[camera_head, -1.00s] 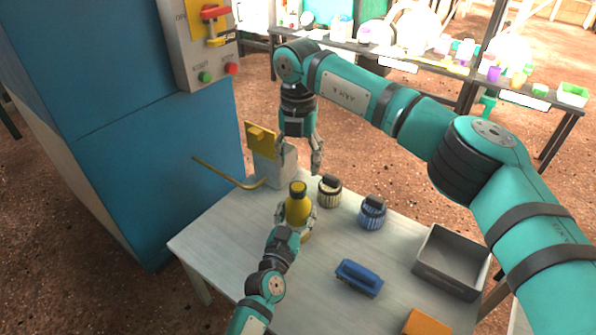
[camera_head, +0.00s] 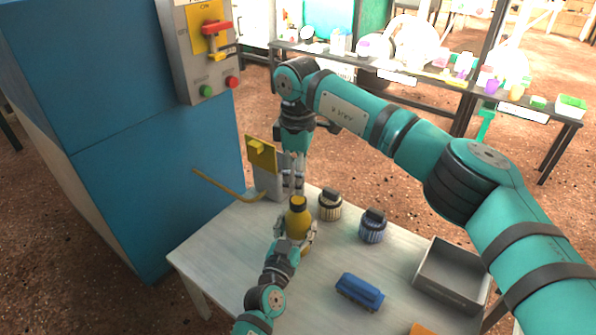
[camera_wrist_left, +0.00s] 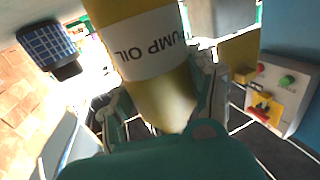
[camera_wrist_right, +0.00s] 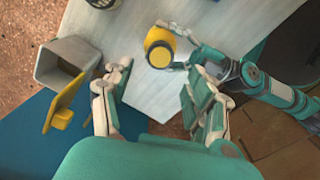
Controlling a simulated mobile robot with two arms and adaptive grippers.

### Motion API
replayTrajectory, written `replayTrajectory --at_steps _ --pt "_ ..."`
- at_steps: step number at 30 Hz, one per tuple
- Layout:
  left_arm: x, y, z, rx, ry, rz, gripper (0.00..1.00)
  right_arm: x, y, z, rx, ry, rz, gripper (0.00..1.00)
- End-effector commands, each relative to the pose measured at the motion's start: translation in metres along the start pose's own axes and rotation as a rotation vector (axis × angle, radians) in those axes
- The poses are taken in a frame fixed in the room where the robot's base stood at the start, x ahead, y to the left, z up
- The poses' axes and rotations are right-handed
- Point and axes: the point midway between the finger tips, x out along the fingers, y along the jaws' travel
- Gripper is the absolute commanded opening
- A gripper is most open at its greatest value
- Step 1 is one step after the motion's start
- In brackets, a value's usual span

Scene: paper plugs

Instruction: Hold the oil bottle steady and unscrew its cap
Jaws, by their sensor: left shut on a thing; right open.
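My left gripper (camera_head: 296,240) is shut around the bottle's body from the front. In the left wrist view the bottle (camera_wrist_left: 150,60) shows a white label reading "PUMP OIL". My right gripper (camera_head: 293,180) points down behind and above the bottle, apart from the cap.
A grey holder with a yellow flap (camera_head: 262,155) and yellow rod stands left of my right gripper. Two ribbed jars, cream (camera_head: 330,206) and blue (camera_head: 372,227), stand right of the bottle. A blue block (camera_head: 359,291) and a grey open box (camera_head: 450,277) lie further right.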

Motion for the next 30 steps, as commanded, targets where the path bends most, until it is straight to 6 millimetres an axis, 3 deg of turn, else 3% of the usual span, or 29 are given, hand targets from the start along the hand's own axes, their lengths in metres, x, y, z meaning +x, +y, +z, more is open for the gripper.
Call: replayTrajectory --at_steps 9,15,26,30 --pt "0.0 0.0 0.0 0.0 -0.001 0.0 0.0 0.049 -0.001 0.001 0.0 -0.001 -0.003 0.58" --pt "0.0 0.0 0.0 0.0 -0.001 0.0 0.0 0.069 0.0 0.001 -0.001 -0.001 -0.001 0.58" --pt "0.0 0.0 0.0 0.0 -0.001 0.0 0.0 0.074 0.0 0.001 -0.002 -0.001 -0.001 0.58" --pt "0.0 0.0 0.0 0.0 -0.001 0.0 0.0 0.074 0.0 0.001 -0.002 -0.001 -0.001 0.39"
